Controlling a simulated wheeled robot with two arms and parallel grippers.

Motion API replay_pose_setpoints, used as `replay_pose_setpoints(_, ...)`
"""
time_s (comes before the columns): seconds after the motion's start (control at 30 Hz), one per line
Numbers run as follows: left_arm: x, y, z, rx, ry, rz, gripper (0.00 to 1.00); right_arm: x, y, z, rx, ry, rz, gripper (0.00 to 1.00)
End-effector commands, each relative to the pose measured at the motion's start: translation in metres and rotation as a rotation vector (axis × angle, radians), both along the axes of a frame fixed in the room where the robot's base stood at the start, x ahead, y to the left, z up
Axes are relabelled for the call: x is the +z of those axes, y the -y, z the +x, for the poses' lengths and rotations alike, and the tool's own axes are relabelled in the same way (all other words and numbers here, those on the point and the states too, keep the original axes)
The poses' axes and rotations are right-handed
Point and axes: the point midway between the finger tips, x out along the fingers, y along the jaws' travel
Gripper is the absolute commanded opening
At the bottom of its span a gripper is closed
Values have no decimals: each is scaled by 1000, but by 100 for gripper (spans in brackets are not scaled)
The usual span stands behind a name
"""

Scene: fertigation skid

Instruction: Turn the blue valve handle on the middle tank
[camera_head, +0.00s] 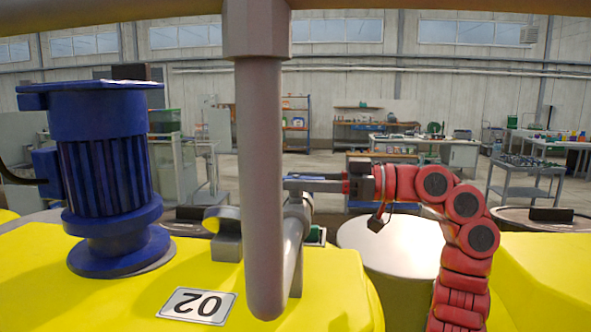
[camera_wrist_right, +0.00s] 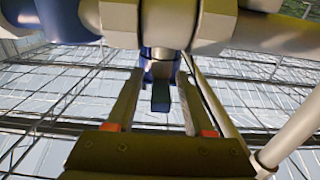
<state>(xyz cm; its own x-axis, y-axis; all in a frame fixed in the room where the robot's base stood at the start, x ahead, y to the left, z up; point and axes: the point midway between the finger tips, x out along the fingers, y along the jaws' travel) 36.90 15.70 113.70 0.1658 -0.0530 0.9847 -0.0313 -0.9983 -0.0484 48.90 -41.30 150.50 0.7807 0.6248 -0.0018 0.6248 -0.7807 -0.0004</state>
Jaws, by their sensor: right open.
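The yellow tank (camera_head: 330,285) marked 02 fills the lower left of the head view. A grey pipe and valve fitting (camera_head: 228,240) sit on its top. A small blue part, which looks like the valve handle (camera_head: 297,177), shows just right of the upright grey pipe. My right gripper (camera_head: 289,183) reaches in from the right at that handle, its tips partly hidden by the pipe. In the right wrist view the fingers are open, with the handle's blue and dark end (camera_wrist_right: 160,95) between them and a visible gap on both sides. My left gripper is out of view.
A large blue motor (camera_head: 105,165) stands on the tank at left. The thick upright grey pipe (camera_head: 262,180) stands in front of the gripper. Another yellow tank (camera_head: 545,270) is at right. Workbenches and shelves stand far behind.

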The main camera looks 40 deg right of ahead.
Motion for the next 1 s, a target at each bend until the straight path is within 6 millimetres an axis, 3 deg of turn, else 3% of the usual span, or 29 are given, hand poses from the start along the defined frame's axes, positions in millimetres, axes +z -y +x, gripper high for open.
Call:
replay_pose_setpoints(0.4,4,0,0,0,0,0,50,0,-7,9,-1,1,1,52)
replay_pose_setpoints(0.47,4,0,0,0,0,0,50,0,-7,9,-1,1,1,45)
replay_pose_setpoints(0.7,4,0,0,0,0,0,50,0,-7,9,-1,1,1,2)
replay_pose_setpoints(1.0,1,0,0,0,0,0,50,-1,-7,9,8,1,1,0)
